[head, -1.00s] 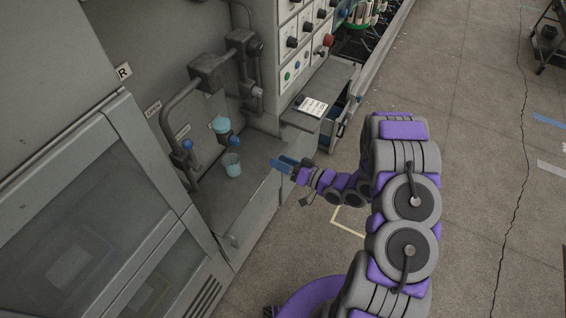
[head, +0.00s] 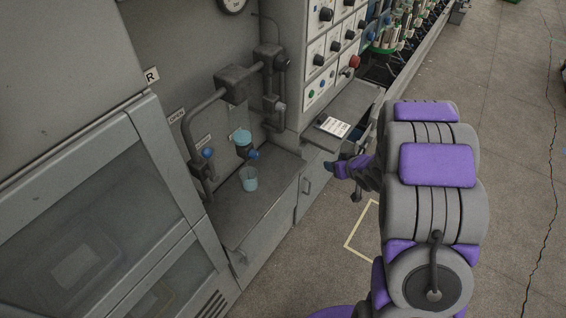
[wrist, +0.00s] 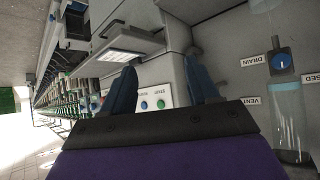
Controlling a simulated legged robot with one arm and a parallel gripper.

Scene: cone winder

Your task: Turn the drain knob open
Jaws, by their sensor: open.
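In the wrist view a blue knob (wrist: 282,61) sits on a dark mount at the upper right, with a DRAIN label (wrist: 252,62) beside it. The head view shows two blue knobs on the pipework, one at the left (head: 208,153) and one above a cup (head: 253,155); their labels are too small there to tell which is the drain. My gripper (head: 336,168) is open and empty, in front of the cabinet and to the right of both knobs. Its two dark blue fingers (wrist: 161,82) show in the wrist view, apart from the knob.
A light blue cup (head: 249,180) stands on the grey shelf (head: 225,218) below the pipes. A ledge with a white card (head: 334,126) lies close behind my gripper. Control panels (head: 320,75) rise behind. The floor at the right is clear.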

